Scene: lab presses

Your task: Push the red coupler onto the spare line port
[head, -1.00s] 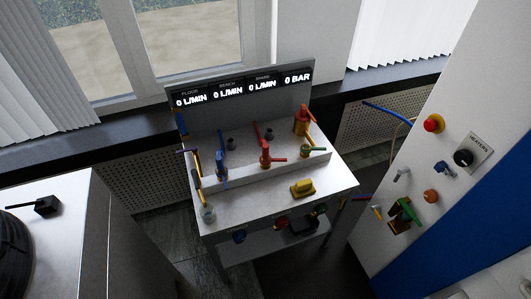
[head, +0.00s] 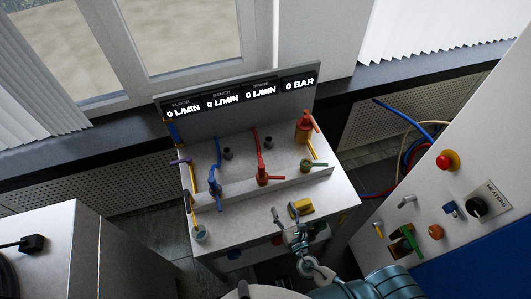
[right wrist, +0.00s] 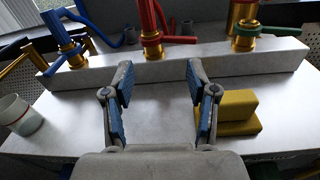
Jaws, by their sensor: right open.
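A red fitting (head: 263,172) with a red handle pointing right stands on the raised ledge of the bench, on a brass post, with a red hose rising behind it. I cannot tell whether it is the coupler. It also shows in the right wrist view (right wrist: 151,40). Dark round ports, one left (head: 227,153) and one right (head: 269,142), sit behind the ledge. Which is the spare line port is unclear. My right gripper (head: 289,222) is open and empty over the bench's front part, short of the red fitting. In the right wrist view its fingers (right wrist: 158,82) are spread.
A yellow block (head: 301,208) lies just right of my right gripper. A blue fitting (head: 214,185) and a green-handled one (head: 308,165) flank the red one. A grey cup (head: 200,234) stands front left. A panel with knobs (head: 476,207) stands right.

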